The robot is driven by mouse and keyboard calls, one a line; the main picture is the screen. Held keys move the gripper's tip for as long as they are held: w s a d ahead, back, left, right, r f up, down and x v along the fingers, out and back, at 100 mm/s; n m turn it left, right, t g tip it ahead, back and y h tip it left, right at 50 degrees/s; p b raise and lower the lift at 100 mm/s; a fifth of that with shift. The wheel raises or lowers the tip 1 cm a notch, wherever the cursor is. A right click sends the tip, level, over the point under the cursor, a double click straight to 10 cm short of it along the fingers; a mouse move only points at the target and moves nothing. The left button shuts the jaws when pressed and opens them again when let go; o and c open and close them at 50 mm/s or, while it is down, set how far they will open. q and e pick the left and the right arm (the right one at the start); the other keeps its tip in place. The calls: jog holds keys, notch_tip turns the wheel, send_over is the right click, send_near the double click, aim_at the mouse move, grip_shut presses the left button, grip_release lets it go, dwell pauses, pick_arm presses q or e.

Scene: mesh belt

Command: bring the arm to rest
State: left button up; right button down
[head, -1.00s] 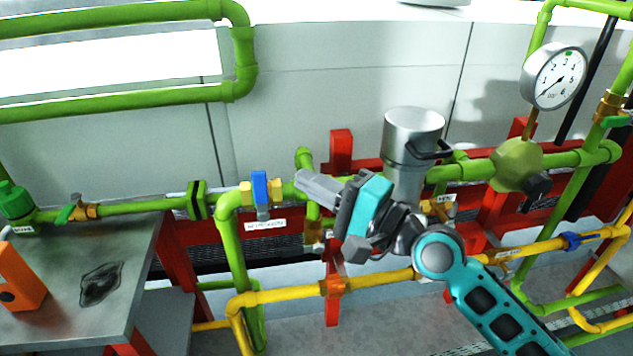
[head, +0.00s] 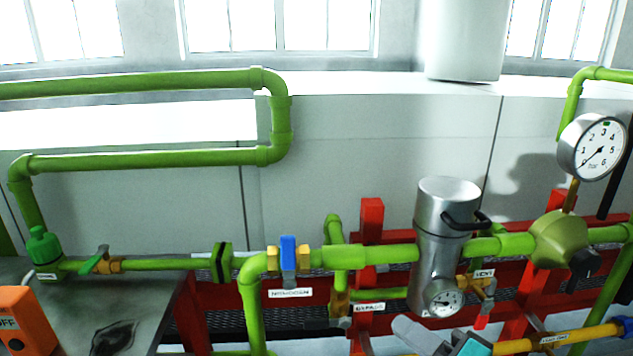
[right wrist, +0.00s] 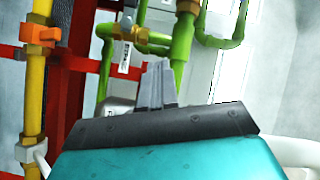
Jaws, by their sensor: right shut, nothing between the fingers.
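My right gripper (head: 400,323) shows at the bottom edge of the head view, with its grey fingers pointing up and left and part of its teal body below. In the right wrist view its fingers (right wrist: 158,68) are together and empty. It is in front of the piping, below the steel filter housing (head: 438,215) with a small dial. I cannot tell how far it is from the pipes. Most of the right arm is out of the head view. My left gripper is not in view.
A green pipe (head: 185,264) with a blue-handled valve (head: 288,252) runs across the front. A pressure gauge (head: 593,148) stands at the right. A yellow pipe (head: 580,335) is at lower right. A metal bench (head: 150,295) with an orange box (head: 22,318) is at lower left.

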jog(key=s+d+f+n+g+h, duration=0.1)
jog(key=s+f+n+h, duration=0.3)
jog(key=f, duration=0.7)
jog(key=s+d+f+n+g+h, duration=0.1)
jog(key=s+f+n, duration=0.4)
jog(key=f, duration=0.7)
jog(key=s+g+h, duration=0.1)
jog(key=s+h, duration=0.1)
jog(key=shift+f+g+h, duration=0.15)
jog(key=shift+g+h, duration=0.15)
jog(key=shift+h, duration=0.1)
